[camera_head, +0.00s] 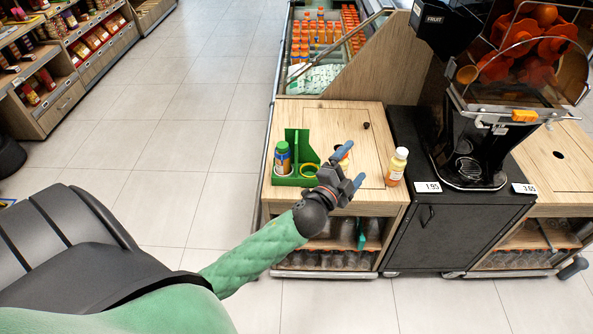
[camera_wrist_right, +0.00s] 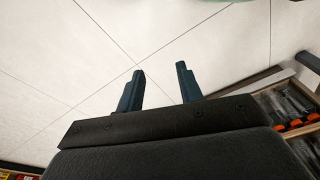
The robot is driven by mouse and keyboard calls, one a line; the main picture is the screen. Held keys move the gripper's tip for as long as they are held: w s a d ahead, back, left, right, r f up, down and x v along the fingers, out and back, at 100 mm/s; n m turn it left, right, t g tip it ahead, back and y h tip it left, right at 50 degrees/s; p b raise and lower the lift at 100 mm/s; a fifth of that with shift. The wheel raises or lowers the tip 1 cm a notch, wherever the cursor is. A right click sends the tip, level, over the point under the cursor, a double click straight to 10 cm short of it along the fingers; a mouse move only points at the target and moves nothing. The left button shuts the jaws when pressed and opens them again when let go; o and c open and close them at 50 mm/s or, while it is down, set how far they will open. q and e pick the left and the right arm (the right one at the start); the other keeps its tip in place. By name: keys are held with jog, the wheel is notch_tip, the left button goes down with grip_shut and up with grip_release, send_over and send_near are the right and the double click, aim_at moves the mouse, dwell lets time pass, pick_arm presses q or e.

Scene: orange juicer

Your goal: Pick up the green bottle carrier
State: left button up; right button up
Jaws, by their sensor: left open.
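The green bottle carrier (camera_head: 305,153) stands on the left wooden counter. My left gripper (camera_head: 354,165) is open, over the counter to the right of the carrier. Nothing shows held in it, and it appears apart from the carrier. My right gripper (camera_wrist_right: 160,75) is open and empty in the right wrist view, with pale floor tiles beyond it. The carrier is not in that view.
A small orange-juice bottle (camera_head: 397,166) stands at the counter's right. The black juicer (camera_head: 468,140) stands further right. A chilled display (camera_head: 319,40) lies behind the counter. The floor at left is clear.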

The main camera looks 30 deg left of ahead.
pick_arm(q)
jog(key=w+d+r+m+h, duration=0.2)
jog(key=d+r+m+h, duration=0.3)
jog(key=m, duration=0.3)
jog(key=m+g+y, duration=0.7)
jog(key=m+g, duration=1.2)
jog(key=m, duration=0.7)
send_near(297, 136)
notch_tip(297, 136, down, 5)
jog(key=shift+w+f, duration=0.25)
jog(key=shift+w, duration=0.05)
jog(key=shift+f, duration=0.25)
jog(key=shift+f+p, duration=0.4)
jog(key=shift+f, duration=0.05)
jog(key=f+p, duration=0.2)
jog(key=f, duration=0.1)
jog(key=f+p, duration=0.1)
jog(key=f, duration=0.1)
jog(key=shift+s+f, duration=0.15)
jog(key=shift+s, duration=0.15)
jog(key=shift+f+p, duration=0.35)
jog(key=shift+f, duration=0.1)
pick_arm(e)
jog(key=s+d+f, duration=0.2)
jog(key=s+f, duration=0.1)
jog(key=f, duration=0.6)
jog(key=shift+d+f+t, duration=0.3)
jog(key=shift+d+f, duration=0.05)
